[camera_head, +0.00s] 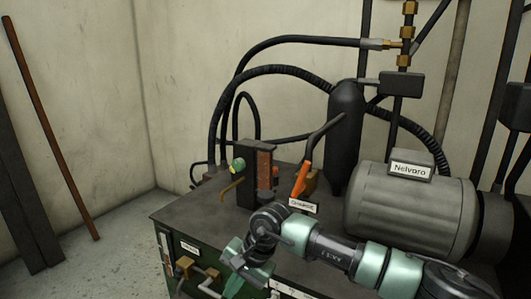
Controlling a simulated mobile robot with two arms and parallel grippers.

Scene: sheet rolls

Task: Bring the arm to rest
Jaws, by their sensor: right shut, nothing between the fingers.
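My right arm reaches in from the lower right, with black and pale green links, across the front of a dark machine bench (175,212). Its gripper (236,282) is at the bench's front edge, low in the picture, and is shut with nothing held. The fingertips are small and partly lost against the dark green front. My left gripper does not show.
A grey motor (410,205) labelled "Nelvoro" and a black cylinder (345,130) stand on the bench. A lever with an orange handle (301,180) rises behind my arm. Brass fittings and pipes (184,264) sit near the gripper. Open floor (125,245) lies left.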

